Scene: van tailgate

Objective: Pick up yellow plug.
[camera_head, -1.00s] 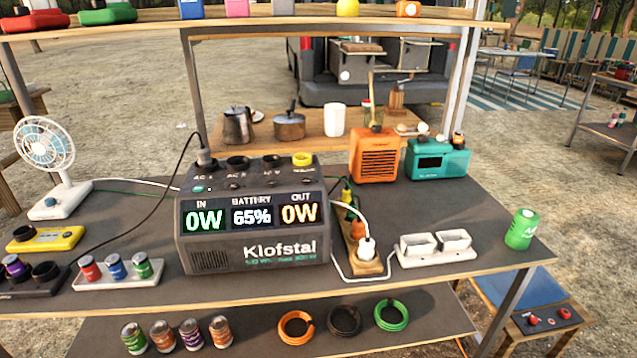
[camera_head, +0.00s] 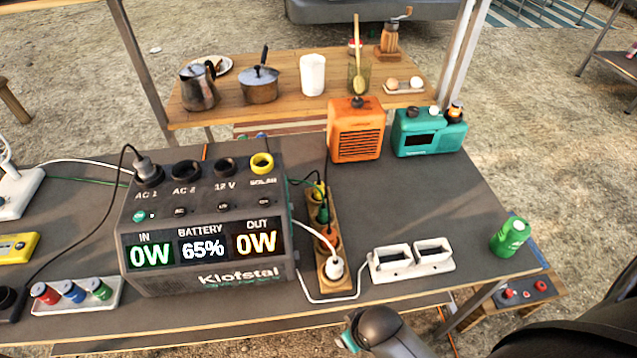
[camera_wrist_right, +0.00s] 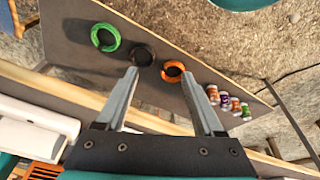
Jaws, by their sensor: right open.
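The yellow plug (camera_head: 318,190) sits at the far end of a wooden power strip (camera_head: 323,288), right of the power station. Green (camera_head: 322,214), orange (camera_head: 327,236) and white (camera_head: 334,268) plugs follow it toward the near end. Cables hide part of the yellow plug. My right gripper (camera_wrist_right: 161,75) is open and empty in the right wrist view, facing the lower shelf, away from the plug. In the head view part of my right arm shows at the bottom right. My left gripper is not in view.
The power station (camera_head: 205,282) stands left of the strip. A green can (camera_head: 510,237) is near the right edge. Free tabletop lies between radios and can.

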